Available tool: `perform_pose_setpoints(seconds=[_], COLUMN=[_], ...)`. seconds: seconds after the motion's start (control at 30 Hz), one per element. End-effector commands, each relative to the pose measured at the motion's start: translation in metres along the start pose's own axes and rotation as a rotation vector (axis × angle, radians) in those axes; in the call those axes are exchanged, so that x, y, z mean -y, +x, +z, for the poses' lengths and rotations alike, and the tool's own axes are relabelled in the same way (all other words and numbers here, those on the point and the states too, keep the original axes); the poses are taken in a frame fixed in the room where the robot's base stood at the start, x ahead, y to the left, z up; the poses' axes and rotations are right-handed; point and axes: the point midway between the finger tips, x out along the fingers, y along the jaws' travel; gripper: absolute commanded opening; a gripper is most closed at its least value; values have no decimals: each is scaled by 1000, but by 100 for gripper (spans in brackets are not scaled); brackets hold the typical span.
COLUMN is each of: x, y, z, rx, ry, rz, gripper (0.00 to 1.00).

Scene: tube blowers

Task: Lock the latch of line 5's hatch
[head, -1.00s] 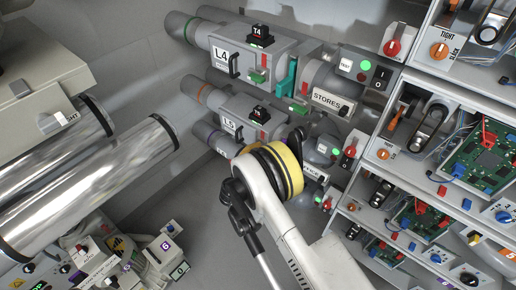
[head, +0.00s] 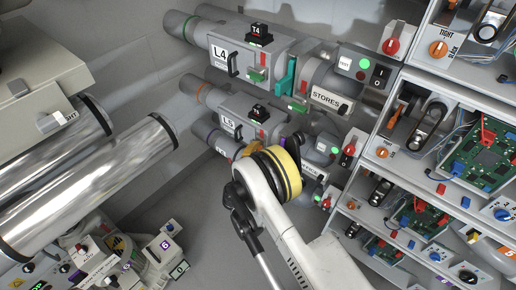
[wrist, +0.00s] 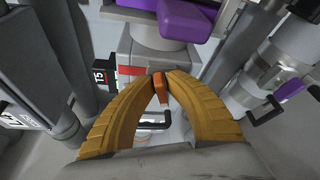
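Line 5's pipe unit, labelled L5 (head: 228,122), is below the L4 unit in the head view. Its hatch is partly hidden there by my arm. In the wrist view, a small orange latch lever (wrist: 160,92) stands between the tips of my gripper's yellow fingers (wrist: 160,76). The fingers bow inward and close in on the lever, with hardly any gap at the tips. A dark hatch handle (wrist: 153,126) lies beyond, between the fingers. The T5 label (wrist: 100,76) is to the left.
The L4 unit (head: 219,54) with its green latch (head: 257,75) is above. The STORES pipe (head: 326,98) and a shelf rack with circuit boards (head: 485,150) are to the right. Large shiny tubes (head: 90,190) are at left. Purple parts (wrist: 185,20) are close above the fingers.

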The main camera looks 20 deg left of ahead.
Motion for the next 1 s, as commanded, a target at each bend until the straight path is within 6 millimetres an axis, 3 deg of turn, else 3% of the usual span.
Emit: perform_pose_setpoints(seconds=[0.43,0.8,1.0], x=[-7,-72,-91], y=[-1,-11,-14], z=[2,27,34], rx=[0,0,0], ry=[0,-1,0], rz=[0,0,0], gripper=[33,33,33])
